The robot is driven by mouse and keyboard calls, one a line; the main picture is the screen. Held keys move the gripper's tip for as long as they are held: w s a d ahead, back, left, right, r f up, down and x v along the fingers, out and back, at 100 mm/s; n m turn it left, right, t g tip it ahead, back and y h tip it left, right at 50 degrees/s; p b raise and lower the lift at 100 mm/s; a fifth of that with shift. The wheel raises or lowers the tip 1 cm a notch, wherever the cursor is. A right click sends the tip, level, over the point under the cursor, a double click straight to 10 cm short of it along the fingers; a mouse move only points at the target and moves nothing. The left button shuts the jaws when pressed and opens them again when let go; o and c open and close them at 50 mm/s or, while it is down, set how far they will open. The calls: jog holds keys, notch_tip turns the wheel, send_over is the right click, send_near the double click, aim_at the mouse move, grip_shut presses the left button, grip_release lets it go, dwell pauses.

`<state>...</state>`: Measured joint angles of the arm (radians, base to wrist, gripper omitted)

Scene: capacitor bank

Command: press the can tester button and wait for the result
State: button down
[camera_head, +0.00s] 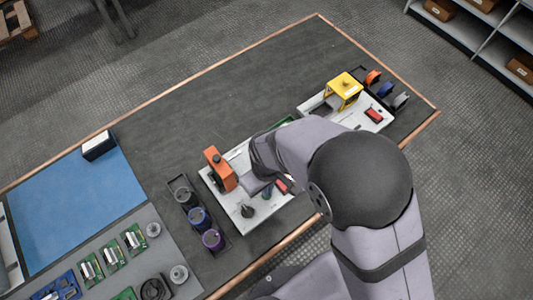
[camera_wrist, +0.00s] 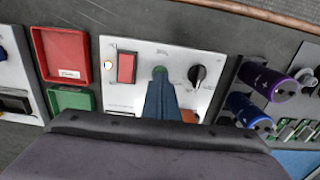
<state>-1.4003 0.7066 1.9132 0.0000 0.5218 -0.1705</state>
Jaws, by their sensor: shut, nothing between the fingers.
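The can tester is a white panel (camera_wrist: 140,50) with an orange fixture (camera_head: 220,169), a red display window (camera_wrist: 127,67), a black knob (camera_wrist: 198,76) and a round green button (camera_wrist: 160,71). My gripper (camera_wrist: 160,84) is shut and empty, pointing down at the panel. Its tips are right at the green button in the wrist view and cover its near side. I cannot tell whether they touch it or whether it is pressed down. In the head view my arm hides part of the panel, and the button cannot be made out. The display shows no readable result.
A second station has a yellow fixture (camera_head: 345,87).

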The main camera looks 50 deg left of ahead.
jog(key=shift+f+b, duration=0.9)
jog(key=shift+f, duration=0.4)
jog(key=shift+r, duration=0.15)
dwell(0.4)
jog(key=shift+r+p, duration=3.05)
jog(key=shift+r, duration=0.4)
jog(key=shift+w, duration=0.1)
jog(key=w+d+r+m, duration=0.4)
jog(key=w+d, duration=0.4)
jog(key=w+d+r+m, duration=0.4)
jog(key=w+d, duration=0.4)
jog(key=w, duration=0.1)
jog(key=s+d+r+m, duration=0.1)
jog(key=d+m, duration=0.4)
jog(key=d, duration=0.6)
jog(key=s+d+r+m, duration=0.1)
jog(key=d+r+m, duration=0.3)
jog(key=d, duration=0.8)
jog(key=shift+d+m, duration=0.3)
jog(key=shift+m, duration=0.2)
